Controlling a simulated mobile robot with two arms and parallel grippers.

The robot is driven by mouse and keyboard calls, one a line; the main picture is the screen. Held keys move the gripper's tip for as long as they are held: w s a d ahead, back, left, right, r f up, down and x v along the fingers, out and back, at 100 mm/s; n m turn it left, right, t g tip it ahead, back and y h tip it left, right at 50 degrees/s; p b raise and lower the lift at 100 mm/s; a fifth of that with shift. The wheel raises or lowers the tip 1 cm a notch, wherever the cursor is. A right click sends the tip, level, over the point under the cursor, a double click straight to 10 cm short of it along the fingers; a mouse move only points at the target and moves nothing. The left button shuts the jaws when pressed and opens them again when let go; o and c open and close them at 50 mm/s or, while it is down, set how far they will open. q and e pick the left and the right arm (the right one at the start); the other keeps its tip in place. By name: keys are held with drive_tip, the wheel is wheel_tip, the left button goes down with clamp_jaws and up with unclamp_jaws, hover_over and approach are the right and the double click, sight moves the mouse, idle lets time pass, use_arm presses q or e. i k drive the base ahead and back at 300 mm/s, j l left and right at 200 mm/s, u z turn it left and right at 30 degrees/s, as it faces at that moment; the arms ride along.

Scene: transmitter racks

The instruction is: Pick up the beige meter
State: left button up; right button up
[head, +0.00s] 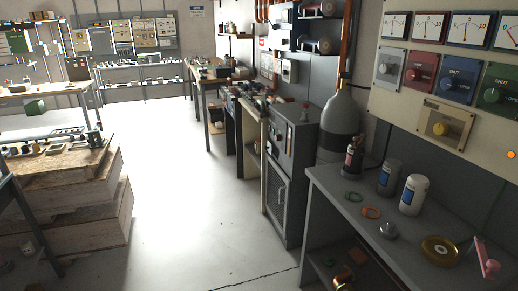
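I cannot make out a loose beige meter for certain. A beige wall panel (392,103) at the right holds a row of dial gauges with white faces, such as a gauge (430,25) and a blue-framed gauge (472,28). Below them are grey, red, blue and green valve knob units and a beige unit with a yellow knob (440,128). Many small items on the far benches are too small to tell. Neither of my grippers is in view.
Wooden crates (85,215) stand left. The middle floor is clear.

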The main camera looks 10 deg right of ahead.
sight(259, 147)
drive_tip(key=i+u, duration=0.15)
drive_tip(key=i, duration=0.6)
drive_tip(key=i+j, duration=0.1)
drive_tip(key=i, duration=2.05)
drive_tip(key=i+j+z, duration=0.1)
drive_tip(key=i+z, duration=0.35)
drive_tip(key=i+j+z, duration=0.2)
drive_tip(key=z, duration=0.25)
drive_tip(key=i+j+z, duration=0.7)
drive_tip(key=z, duration=0.15)
drive_tip(key=j, duration=0.1)
